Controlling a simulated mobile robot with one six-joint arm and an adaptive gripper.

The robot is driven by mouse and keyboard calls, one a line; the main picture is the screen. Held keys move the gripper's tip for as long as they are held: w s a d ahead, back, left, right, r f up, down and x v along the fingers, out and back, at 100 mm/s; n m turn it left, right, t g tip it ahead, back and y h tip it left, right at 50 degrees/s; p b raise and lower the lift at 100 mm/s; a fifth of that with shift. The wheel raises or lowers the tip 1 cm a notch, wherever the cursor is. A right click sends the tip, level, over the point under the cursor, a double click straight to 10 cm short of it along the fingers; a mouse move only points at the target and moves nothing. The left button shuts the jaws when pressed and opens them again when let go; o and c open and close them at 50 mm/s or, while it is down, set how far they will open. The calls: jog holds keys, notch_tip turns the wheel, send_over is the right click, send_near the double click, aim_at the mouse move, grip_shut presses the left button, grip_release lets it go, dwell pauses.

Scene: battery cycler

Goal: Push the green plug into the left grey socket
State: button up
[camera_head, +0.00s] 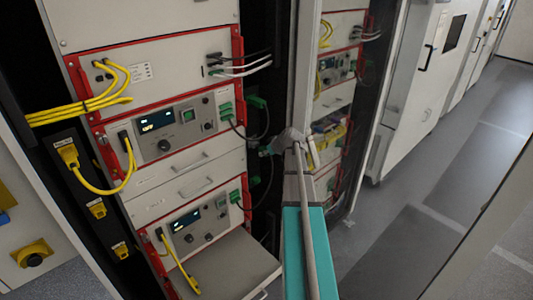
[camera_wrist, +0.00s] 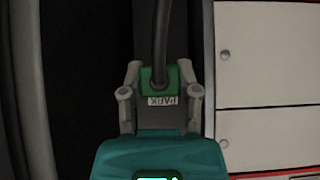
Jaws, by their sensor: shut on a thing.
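The green plug (camera_wrist: 152,76) is between the two grey fingers of my gripper (camera_wrist: 160,100) in the wrist view. A black cable runs up from it. A pale label reading "PARK" shows just below the green part; I cannot tell whether it belongs to the plug or a holder behind it. In the head view my gripper (camera_head: 267,149) is small, right of the rack's upper cycler unit, and shut on the plug, which is hard to make out there. I cannot pick out the left grey socket in either view.
The upper cycler unit (camera_head: 165,145) and lower unit (camera_head: 205,222) have red side brackets. Other green connectors (camera_head: 226,110) with dark cables sit at their right edges. Yellow cables (camera_head: 95,103) hang at left. A pale drawer front (camera_wrist: 265,53) is right of my gripper. The right aisle floor (camera_head: 420,245) is free.

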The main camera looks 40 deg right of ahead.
jog(key=shift+w+a, duration=0.15)
jog(key=shift+w, duration=1.2)
dwell(2.4)
jog(key=o, duration=0.9)
jog(key=shift+o, duration=0.2)
jog(key=shift+s, duration=0.2)
jog(key=s, duration=0.8)
notch_tip(320, 180, down, 20)
jog(key=w+b, duration=0.2)
jog(key=b, duration=1.8)
jog(key=shift+w+d, duration=0.25)
jog(key=shift+w, duration=0.05)
